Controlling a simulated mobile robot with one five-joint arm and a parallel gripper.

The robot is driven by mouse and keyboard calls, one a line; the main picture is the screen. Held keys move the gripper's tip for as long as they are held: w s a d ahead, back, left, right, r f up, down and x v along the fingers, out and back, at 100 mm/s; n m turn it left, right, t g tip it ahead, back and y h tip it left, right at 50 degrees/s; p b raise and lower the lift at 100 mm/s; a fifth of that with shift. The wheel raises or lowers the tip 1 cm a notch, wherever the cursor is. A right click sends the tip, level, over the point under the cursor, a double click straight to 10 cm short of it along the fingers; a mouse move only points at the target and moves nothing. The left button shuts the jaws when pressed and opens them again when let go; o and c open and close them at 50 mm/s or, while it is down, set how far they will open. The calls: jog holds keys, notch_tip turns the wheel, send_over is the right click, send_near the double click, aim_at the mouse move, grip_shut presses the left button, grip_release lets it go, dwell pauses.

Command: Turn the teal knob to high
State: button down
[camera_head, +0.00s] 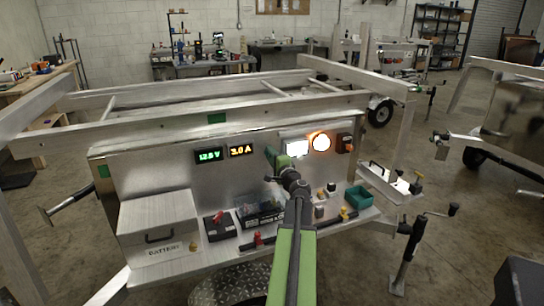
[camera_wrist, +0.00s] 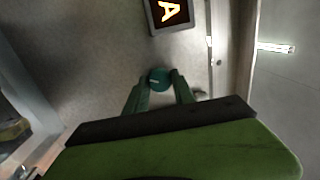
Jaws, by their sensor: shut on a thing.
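The teal knob (camera_wrist: 159,79) shows in the wrist view on the metal panel (camera_wrist: 90,50), close to a lit display with an orange A. My gripper (camera_wrist: 159,88) has its two green fingers on either side of the knob, shut on it. A small pale mark shows on the knob's face, but I cannot read its setting. In the head view my gripper (camera_head: 272,156) reaches the panel (camera_head: 150,178) below and right of the displays. The knob is hidden there behind my gripper and arm.
A green 12.5 V display (camera_head: 208,155) and an orange 3.0 A display (camera_head: 242,150) are on the panel. A glowing round lamp (camera_head: 321,142) and a red switch (camera_head: 345,143) are to the right. The shelf below holds a battery box (camera_head: 158,225) and a teal bin (camera_head: 358,197).

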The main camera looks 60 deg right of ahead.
jog(key=m, duration=0.7)
jog(key=shift+h, duration=0.4)
jog(key=shift+m+g, duration=0.3)
jog(key=shift+m, duration=0.1)
jog(key=c, duration=1.1)
grip_release()
jog(key=shift+o, duration=0.2)
